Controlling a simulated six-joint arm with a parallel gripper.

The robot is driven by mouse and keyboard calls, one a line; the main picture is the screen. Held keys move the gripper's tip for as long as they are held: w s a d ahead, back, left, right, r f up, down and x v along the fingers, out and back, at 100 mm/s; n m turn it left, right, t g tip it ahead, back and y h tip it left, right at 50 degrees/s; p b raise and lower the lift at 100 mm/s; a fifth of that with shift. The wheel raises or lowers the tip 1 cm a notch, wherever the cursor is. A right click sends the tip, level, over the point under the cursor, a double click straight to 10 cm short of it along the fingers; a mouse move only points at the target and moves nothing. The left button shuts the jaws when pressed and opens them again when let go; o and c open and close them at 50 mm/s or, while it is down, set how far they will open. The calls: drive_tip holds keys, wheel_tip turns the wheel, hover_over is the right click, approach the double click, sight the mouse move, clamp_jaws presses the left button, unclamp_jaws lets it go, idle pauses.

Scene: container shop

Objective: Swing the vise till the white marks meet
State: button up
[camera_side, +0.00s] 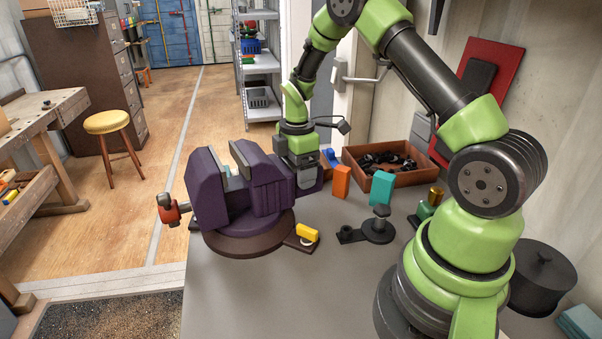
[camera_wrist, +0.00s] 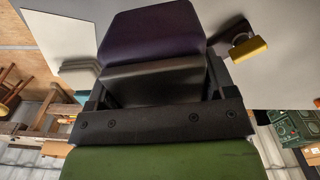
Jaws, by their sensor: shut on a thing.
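The purple vise (camera_side: 240,195) stands on a dark round swivel base (camera_side: 240,240) at the table's left edge. Its two jaws are apart, and a red-orange handle piece (camera_side: 172,209) sticks out at its left. My gripper (camera_side: 308,182) is at the vise's right end, pointing down, shut on the vise. In the wrist view my gripper (camera_wrist: 155,78) has its dark fingers on either side of the vise's grey and purple body (camera_wrist: 152,32). A yellow lever (camera_side: 307,232) sits on a dark plate beside the base; it also shows in the wrist view (camera_wrist: 248,48). I cannot make out the white marks.
Right of the vise stand an orange block (camera_side: 341,181), a teal block (camera_side: 382,187) and a black fixture with a knob (camera_side: 378,228). Behind them is a brown tray (camera_side: 409,178) of dark parts. The grey table (camera_side: 270,300) is clear at the front.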

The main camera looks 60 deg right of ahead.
drive_tip(key=w+n, duration=0.1)
drive_tip(key=w+d+n, duration=0.1)
drive_tip(key=w+n, duration=0.1)
drive_tip(key=shift+w+d, duration=0.15)
drive_tip(key=shift+w+d+n, duration=0.15)
drive_tip(key=shift+w+n, duration=1.2)
drive_tip(key=shift+n, duration=0.25)
drive_tip(key=o, duration=1.2)
drive_tip(key=shift+o, duration=0.2)
wheel_tip(320, 180, up, 10)
